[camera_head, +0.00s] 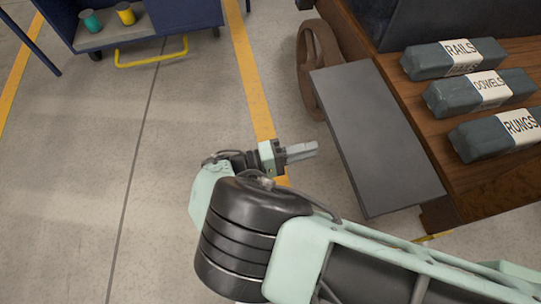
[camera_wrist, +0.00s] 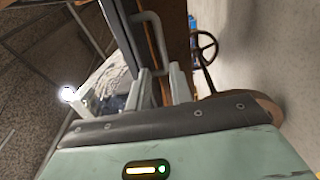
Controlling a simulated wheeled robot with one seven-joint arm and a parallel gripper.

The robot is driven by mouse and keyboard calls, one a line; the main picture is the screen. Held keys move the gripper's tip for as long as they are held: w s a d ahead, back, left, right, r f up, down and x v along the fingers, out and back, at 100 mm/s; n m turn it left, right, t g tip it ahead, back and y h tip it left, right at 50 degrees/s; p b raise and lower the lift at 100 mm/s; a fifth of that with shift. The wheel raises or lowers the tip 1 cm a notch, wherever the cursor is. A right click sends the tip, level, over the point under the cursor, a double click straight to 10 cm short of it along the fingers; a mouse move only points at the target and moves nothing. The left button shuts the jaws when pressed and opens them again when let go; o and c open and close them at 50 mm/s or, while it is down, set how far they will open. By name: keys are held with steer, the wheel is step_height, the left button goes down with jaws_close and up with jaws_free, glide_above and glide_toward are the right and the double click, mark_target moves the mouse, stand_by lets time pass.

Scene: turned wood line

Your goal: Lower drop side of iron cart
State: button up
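The cart with the brown iron wheel (camera_head: 319,68) and wooden deck (camera_head: 503,184) stands at the right of the head view. A flat dark grey panel (camera_head: 380,140), which looks like its drop side, juts out along the deck's near edge; its exact tilt is hard to tell. My gripper (camera_head: 312,150) is left of the panel, apparently clear of it. In the wrist view my two fingers (camera_wrist: 162,86) stand apart, with a bent grey bar (camera_wrist: 155,38) ahead of them. I cannot tell whether they touch the bar. No latch is clearly visible.
Dark packs labelled RAILS (camera_head: 425,62), DOWELS (camera_head: 453,97) and RUNGS (camera_head: 485,138) lie on the deck. A blue cart (camera_head: 190,14) with a yellow handle (camera_head: 152,60) holds teal and yellow cups at the upper left. The concrete floor (camera_head: 180,130) between is clear.

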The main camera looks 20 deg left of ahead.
steer(key=v, duration=0.8)
steer(key=shift+a+b, duration=0.2)
steer(key=shift+b, duration=0.25)
steer(key=shift+s+a, duration=0.1)
steer(key=shift+s, duration=0.1)
